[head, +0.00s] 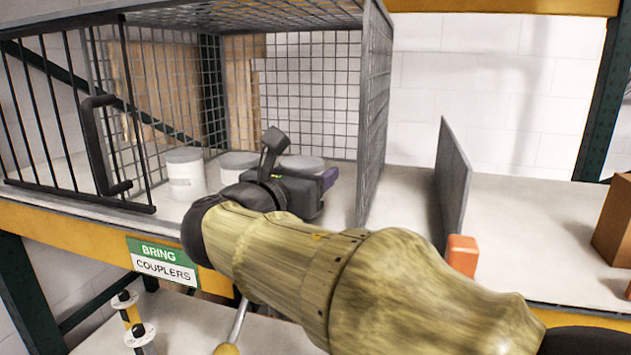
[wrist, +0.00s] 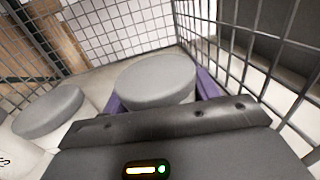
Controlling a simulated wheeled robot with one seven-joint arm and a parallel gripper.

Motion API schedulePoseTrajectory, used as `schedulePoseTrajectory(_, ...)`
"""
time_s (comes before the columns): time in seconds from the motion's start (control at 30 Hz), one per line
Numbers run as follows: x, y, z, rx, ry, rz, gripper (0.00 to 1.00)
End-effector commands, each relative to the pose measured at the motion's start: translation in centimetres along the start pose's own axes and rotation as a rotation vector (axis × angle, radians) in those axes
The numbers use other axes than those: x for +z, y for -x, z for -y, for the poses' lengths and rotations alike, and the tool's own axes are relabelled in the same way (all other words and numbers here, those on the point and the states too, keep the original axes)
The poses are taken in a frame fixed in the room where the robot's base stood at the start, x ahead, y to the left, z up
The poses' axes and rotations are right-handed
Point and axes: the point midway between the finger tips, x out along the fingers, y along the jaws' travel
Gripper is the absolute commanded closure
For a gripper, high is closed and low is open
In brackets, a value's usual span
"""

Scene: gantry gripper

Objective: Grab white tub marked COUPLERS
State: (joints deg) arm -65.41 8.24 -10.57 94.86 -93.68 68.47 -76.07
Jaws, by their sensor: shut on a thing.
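My gripper (head: 312,188) is inside the wire cage. In the wrist view its purple fingers (wrist: 160,98) stand on either side of a grey-lidded tub (wrist: 155,78) and are shut on it. This tub also shows behind the gripper in the head view (head: 302,163); its body and any label are hidden. A second white tub with a grey lid (head: 238,160) is to its left. A third white tub (head: 185,176) stands farther left, with a label too small to read. I cannot tell which tub is marked COUPLERS.
The cage has mesh walls (head: 376,110) close to the right of my gripper and a barred door (head: 40,120) at the left. A sign (head: 162,262) on the shelf edge reads BRING COUPLERS. A grey divider (head: 452,185) and an orange block (head: 462,255) are to the right.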

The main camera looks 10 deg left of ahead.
Motion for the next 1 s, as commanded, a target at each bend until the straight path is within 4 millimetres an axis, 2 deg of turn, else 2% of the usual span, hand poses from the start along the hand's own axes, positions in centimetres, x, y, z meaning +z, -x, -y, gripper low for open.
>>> schedulePoseTrajectory(0.5,8.2,0.0,0.0,0.0,-0.004,0.002,0.74)
schedulePoseTrajectory(0.7,9.3,0.0,0.1,0.0,-0.001,0.001,0.74)
schedulePoseTrajectory(1.0,9.4,0.0,0.1,0.0,-0.001,0.001,0.74)
